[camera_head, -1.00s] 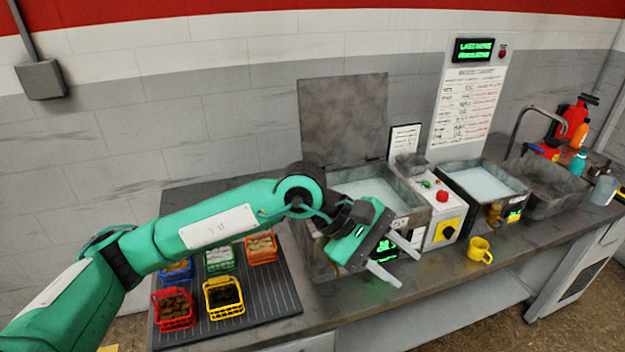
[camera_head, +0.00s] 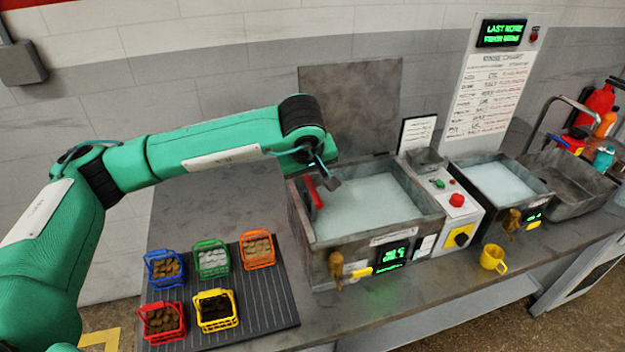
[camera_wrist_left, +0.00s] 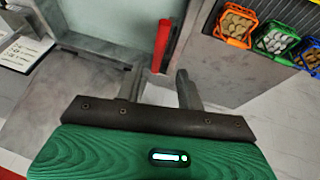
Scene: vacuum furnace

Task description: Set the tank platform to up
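The large open tank (camera_head: 385,232) stands on the counter, filled with pale liquid, its grey lid raised at the back. A red handle (camera_head: 313,192) shows at the tank's left side, just below my left wrist. In the left wrist view the red handle (camera_wrist_left: 162,45) stands upright beside the tank wall, beyond the fingertips. My left gripper (camera_wrist_left: 157,74) is open, its two fingers apart with nothing visible between them. The platform itself cannot be made out in the liquid. My right gripper is not in view.
Several coloured baskets of small pieces stand on a ribbed mat (camera_head: 262,318) left of the tank. A control box (camera_head: 452,200) with a red button, a smaller tank (camera_head: 500,183) and a yellow cup (camera_head: 493,259) are to the right.

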